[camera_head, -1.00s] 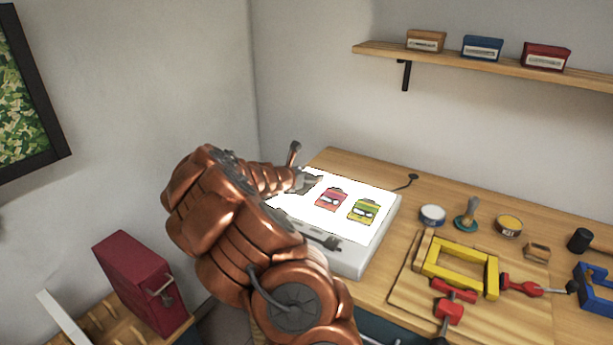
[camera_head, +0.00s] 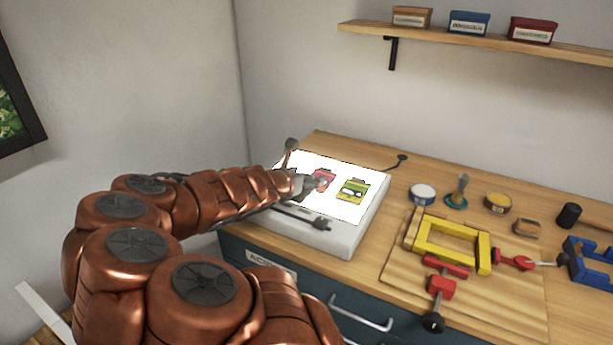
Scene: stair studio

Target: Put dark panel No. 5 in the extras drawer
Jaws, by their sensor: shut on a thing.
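My gripper (camera_head: 312,187) is small in the head view, over the left part of the lit white light box (camera_head: 345,235). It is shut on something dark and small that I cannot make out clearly. It partly covers a red panel (camera_head: 325,175) on the lit surface. A yellow-green panel (camera_head: 353,189) lies to its right, apart from the gripper. I can read no number on any panel. A teal drawer front with a handle (camera_head: 362,314) and a partly readable label shows below the bench top. I cannot tell which drawer is the extras drawer.
The wooden bench (camera_head: 400,215) holds a yellow frame (camera_head: 450,262), red clamps (camera_head: 440,290), round tins (camera_head: 423,193), a stamp-like tool (camera_head: 458,195) and a blue frame (camera_head: 590,268). A wall shelf (camera_head: 480,40) bears three small boxes. My arm hides the lower left.

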